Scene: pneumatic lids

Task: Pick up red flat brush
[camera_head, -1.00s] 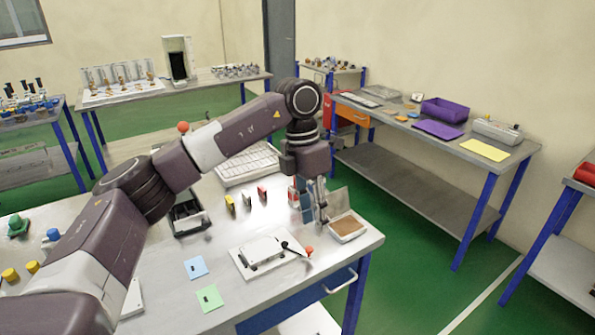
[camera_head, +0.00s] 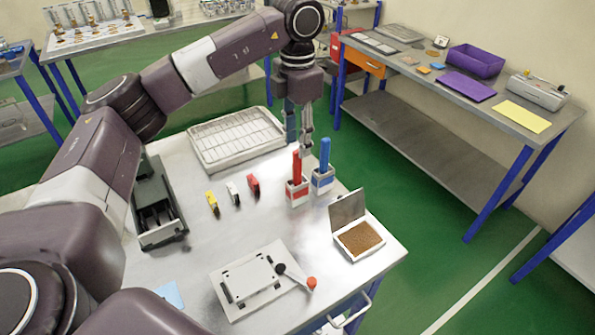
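The red flat brush (camera_head: 297,166) stands upright in a small red and white holder (camera_head: 297,193) towards the back right of the near table. Only its red handle shows; its lower end is hidden in the holder. My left gripper (camera_head: 299,137) points down just above and behind the handle's top in the picture. Its two fingers look apart with nothing between them, and it does not appear to touch the brush. My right gripper is not in view.
A blue brush (camera_head: 324,154) stands in a blue and white holder (camera_head: 322,181) close to the right. A white rack tray (camera_head: 237,140) lies behind left. Small yellow, white and red blocks stand to the left. An open-lidded box (camera_head: 360,239) and a white lever device (camera_head: 254,281) are in front.

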